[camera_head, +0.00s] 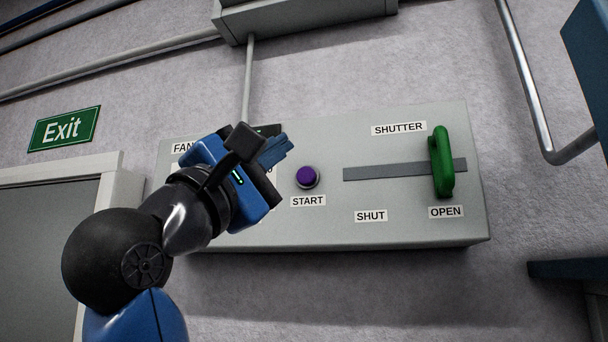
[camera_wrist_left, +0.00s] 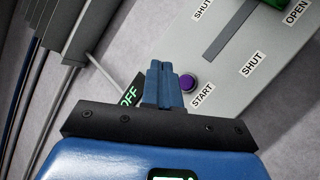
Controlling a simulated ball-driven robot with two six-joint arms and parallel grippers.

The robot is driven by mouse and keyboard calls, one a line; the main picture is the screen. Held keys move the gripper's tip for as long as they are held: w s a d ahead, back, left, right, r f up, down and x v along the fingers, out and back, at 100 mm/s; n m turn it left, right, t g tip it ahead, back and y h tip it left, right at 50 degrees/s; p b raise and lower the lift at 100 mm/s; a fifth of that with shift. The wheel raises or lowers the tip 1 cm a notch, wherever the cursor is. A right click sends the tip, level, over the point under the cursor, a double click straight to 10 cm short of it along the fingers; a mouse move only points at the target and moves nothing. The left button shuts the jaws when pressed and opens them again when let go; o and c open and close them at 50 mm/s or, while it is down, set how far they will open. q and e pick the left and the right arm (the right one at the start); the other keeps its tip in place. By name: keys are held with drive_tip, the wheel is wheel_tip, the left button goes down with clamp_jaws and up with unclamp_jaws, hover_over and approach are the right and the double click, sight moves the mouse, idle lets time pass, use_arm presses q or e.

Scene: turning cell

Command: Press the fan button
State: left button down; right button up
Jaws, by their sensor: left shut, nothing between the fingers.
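A grey control panel (camera_head: 405,220) is on the wall. A purple round button (camera_head: 306,176) sits above a START label; it also shows in the wrist view (camera_wrist_left: 187,82). A FAN label (camera_head: 183,147) is at the panel's upper left, partly covered by my arm. In the wrist view a dark display reads OFF in green (camera_wrist_left: 128,97). My left gripper (camera_head: 282,148) is shut and empty, in front of the panel's left part, its fingertips up and left of the purple button in the head view. Contact cannot be told. My right gripper is not in view.
A green shutter handle (camera_head: 441,163) stands at the OPEN end of a dark slot (camera_head: 380,173). A grey box (camera_head: 300,15) and pipes run along the wall above. An Exit sign (camera_head: 64,129) and door frame (camera_head: 122,188) are at the left.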

sight(298, 174)
use_arm(q)
drive_tip(key=shift+w+d+p, duration=0.45)
drive_tip(key=shift+w+p, duration=0.15)
drive_tip(key=shift+w, duration=0.8)
drive_tip(key=shift+w+d+p, duration=0.5)
drive_tip(key=shift+w+p, duration=0.05)
drive_tip(key=shift+w, duration=0.9)
drive_tip(key=shift+w+d+p, duration=0.45)
drive_tip(key=shift+w+p, duration=0.15)
drive_tip(key=shift+w, duration=0.8)
drive_tip(key=shift+w+d, duration=0.1)
drive_tip(key=shift+w+d, duration=0.1)
drive_tip(key=shift+w, duration=0.2)
